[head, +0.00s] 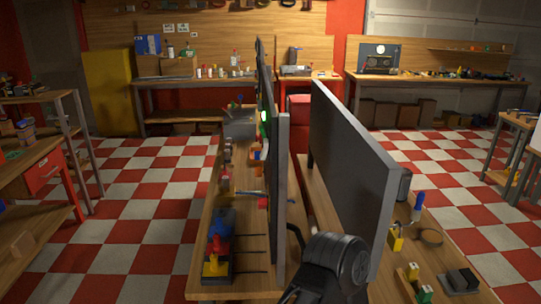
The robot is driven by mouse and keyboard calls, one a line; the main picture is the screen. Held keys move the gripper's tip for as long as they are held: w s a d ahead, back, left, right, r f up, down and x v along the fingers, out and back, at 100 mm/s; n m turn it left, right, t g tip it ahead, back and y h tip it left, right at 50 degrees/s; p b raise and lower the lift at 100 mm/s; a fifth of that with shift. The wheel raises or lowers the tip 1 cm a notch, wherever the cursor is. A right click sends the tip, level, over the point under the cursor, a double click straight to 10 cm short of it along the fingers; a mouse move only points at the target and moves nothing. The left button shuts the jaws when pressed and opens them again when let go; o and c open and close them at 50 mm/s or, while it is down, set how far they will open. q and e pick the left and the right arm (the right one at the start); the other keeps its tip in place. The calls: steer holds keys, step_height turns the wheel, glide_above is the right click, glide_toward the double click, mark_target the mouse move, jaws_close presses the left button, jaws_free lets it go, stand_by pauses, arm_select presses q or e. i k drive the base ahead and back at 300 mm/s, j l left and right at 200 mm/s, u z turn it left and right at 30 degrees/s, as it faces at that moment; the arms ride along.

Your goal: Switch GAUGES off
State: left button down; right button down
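No switch or label reading GAUGES can be made out in the head view. Two tall grey panels stand upright on the benches in the middle, a thin left panel (281,190) seen nearly edge-on and a wider right panel (347,175). Any controls on their hidden faces cannot be seen. A rounded black part at the bottom centre, in front of the right panel's lower edge, looks like a piece of my own arm. Neither gripper's fingers show.
The left wooden bench (240,187) carries a red, blue and yellow block-like item (219,243) and small parts. Right of the panels are a blue-capped item (418,205) and small yellow pieces. Checkered floor (130,215) is open to the left; a yellow cabinet (107,90) stands behind.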

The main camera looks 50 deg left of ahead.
mark_target(263, 154)
steer(key=k+j, duration=0.9)
steer(key=j, duration=0.1)
